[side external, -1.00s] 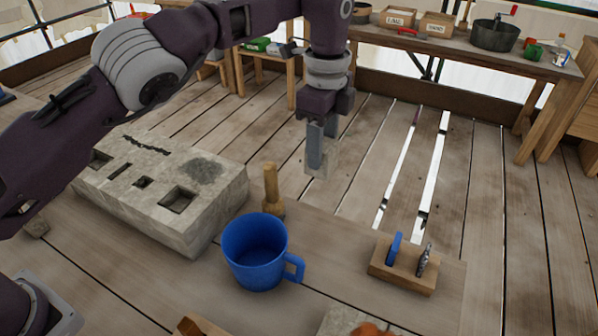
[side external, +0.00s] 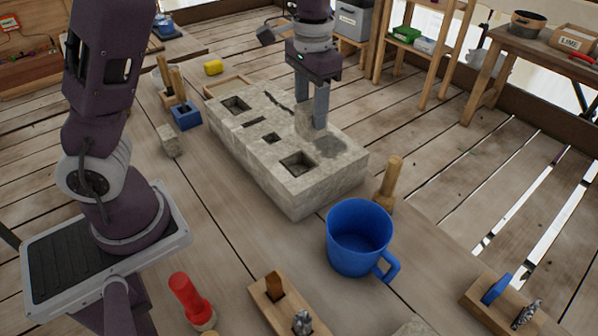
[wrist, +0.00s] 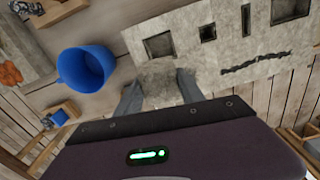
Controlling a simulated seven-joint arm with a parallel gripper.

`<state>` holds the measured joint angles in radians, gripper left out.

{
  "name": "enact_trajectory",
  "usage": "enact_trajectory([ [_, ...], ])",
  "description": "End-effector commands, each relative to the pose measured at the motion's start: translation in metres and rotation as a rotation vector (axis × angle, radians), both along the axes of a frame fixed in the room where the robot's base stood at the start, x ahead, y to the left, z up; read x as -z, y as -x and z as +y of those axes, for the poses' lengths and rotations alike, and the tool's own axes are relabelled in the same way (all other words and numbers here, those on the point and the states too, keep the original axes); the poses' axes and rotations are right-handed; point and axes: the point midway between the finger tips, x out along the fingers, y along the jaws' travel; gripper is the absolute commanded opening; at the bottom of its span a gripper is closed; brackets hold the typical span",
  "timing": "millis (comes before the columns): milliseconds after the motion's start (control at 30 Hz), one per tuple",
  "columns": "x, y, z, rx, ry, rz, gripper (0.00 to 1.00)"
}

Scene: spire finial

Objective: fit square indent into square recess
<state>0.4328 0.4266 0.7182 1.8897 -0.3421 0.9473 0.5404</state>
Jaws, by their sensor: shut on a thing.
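My gripper (side external: 314,122) is shut on a small grey stone piece (side external: 305,121), which hangs upright between the fingers. In the wrist view the stone piece (wrist: 160,76) shows between the fingertips; its underside is hidden. The large stone block (side external: 330,178) lies below, with several openings in its top: a larger square recess (side external: 298,163) at the near end, a small square recess (side external: 271,138), a narrow slot (side external: 254,122) and a far recess (side external: 236,104). The piece is over the block's back side, behind the larger recess. I cannot tell whether it touches the top.
A blue mug (side external: 355,252) and a wooden mallet (side external: 388,183) stand by the block's near end. A red-handled tool (side external: 188,295) and wooden tool holders (side external: 272,315) are at the front. A small stone (side external: 169,141) and a blue container (side external: 186,116) lie left of the block.

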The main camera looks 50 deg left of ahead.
Motion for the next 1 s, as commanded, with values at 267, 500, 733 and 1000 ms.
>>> enact_trajectory([
  [267,0.040,0.025,0.009,-0.105,-0.001,0.008,0.00],
  [500,0.084,0.025,0.009,-0.101,-0.002,0.009,0.00],
  [733,0.107,0.023,0.009,-0.099,0.000,0.003,0.00],
  [1000,0.109,0.023,0.009,-0.099,-0.001,0.003,0.00],
])
